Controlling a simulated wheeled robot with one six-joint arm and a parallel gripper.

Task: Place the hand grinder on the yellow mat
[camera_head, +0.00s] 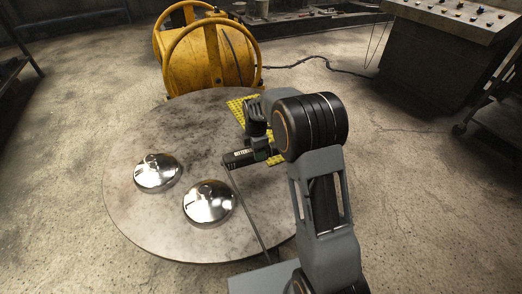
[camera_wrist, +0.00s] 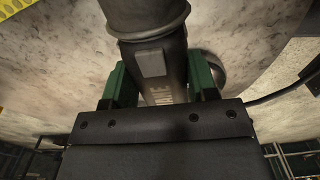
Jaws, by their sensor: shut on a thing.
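The hand grinder (camera_head: 240,157) is a dark tool with white lettering, held over the round table in the head view. In the wrist view its dark body (camera_wrist: 160,60) lies between the green fingers of my gripper (camera_wrist: 161,88). My gripper (camera_head: 262,149) is shut on it; in the head view the arm partly hides the fingers. The yellow mat (camera_head: 236,104) lies on the table's far right part, partly hidden behind my arm. A corner of the mat also shows at the top left of the wrist view (camera_wrist: 14,8). I cannot tell how high the grinder is above the table.
Two shiny metal domed dishes, one at the left (camera_head: 157,172) and one nearer the front (camera_head: 208,202), rest on the round table (camera_head: 150,222). A yellow cable reel (camera_head: 205,60) stands behind the table. A control console (camera_head: 440,50) is at the back right.

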